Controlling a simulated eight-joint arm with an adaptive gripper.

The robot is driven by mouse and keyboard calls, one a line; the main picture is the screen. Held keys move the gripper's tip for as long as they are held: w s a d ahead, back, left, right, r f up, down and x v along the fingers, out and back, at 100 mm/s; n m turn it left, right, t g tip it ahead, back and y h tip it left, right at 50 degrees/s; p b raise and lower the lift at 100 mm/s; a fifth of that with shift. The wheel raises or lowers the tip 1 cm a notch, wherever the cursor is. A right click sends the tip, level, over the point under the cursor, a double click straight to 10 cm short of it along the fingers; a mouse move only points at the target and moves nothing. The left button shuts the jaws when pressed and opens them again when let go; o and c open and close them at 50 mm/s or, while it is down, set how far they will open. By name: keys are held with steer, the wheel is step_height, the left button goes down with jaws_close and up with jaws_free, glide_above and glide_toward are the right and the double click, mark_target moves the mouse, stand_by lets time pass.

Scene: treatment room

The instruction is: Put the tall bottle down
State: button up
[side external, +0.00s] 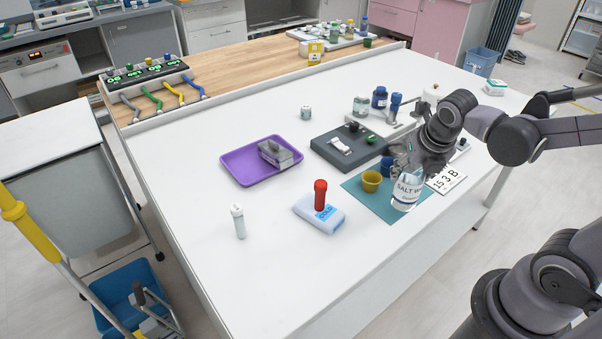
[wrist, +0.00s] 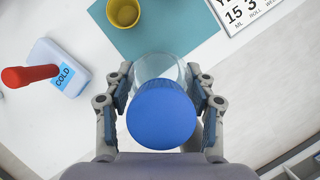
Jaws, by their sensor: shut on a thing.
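The tall bottle (side external: 406,190) is clear with a white label reading "SALT", and it hangs in my gripper (side external: 415,163) over the near right part of the teal mat (side external: 375,208). In the wrist view its blue cap (wrist: 161,114) faces the camera, and the fingers of my gripper (wrist: 161,92) close on its two sides. The bottle looks roughly upright. I cannot tell whether its base touches the mat or the table, since the cap hides it in the wrist view.
A printed card (side external: 446,179) lies to the right. The near table top is clear.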

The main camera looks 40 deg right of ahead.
mark_target(409, 183)
steer(key=shift+f, duration=1.7)
steer(key=shift+f, duration=0.15)
steer(key=o, duration=1.3)
steer(key=shift+o, duration=0.2)
steer(key=v, duration=1.2)
steer(key=shift+x, duration=5.7)
